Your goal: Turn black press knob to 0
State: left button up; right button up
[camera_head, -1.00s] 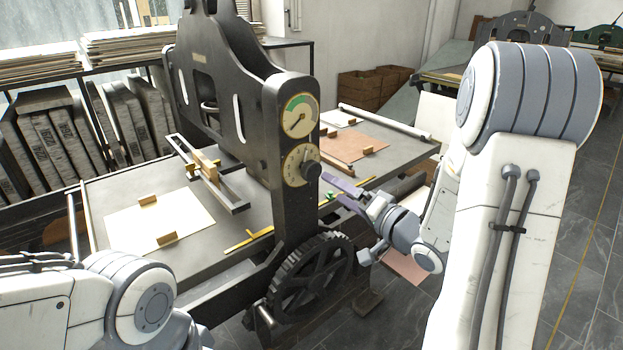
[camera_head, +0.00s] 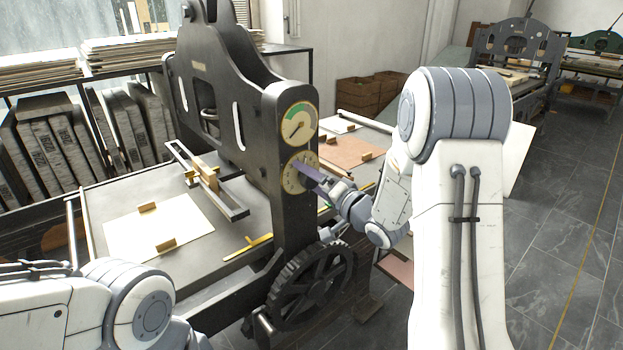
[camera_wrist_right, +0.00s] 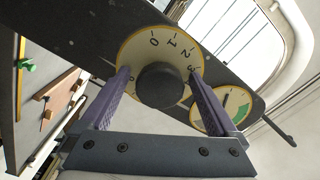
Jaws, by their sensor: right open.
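The black press knob (camera_wrist_right: 162,86) sits at the centre of a cream numbered dial (camera_wrist_right: 150,48), which shows 0, 1, 2 and 3 in the right wrist view. No pointer mark on the knob can be made out, so its setting is unclear. In the head view the dial (camera_head: 291,178) is on the dark press upright, and the knob is mostly hidden by purple fingers. My right gripper (camera_wrist_right: 158,74) is open, with one finger on each side of the knob. Contact cannot be told. It also shows in the head view (camera_head: 304,170). My left gripper is not visible.
A round gauge (camera_head: 299,123) with a green sector is just above the dial. A dark gear wheel (camera_head: 312,285) is below it. The press bed (camera_head: 105,200) with a paper sheet extends left. Open floor (camera_head: 560,230) lies at the right.

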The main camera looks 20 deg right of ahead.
jog(key=c, duration=1.3)
jog(key=shift+d, duration=0.1)
jog(key=shift+c, duration=0.2)
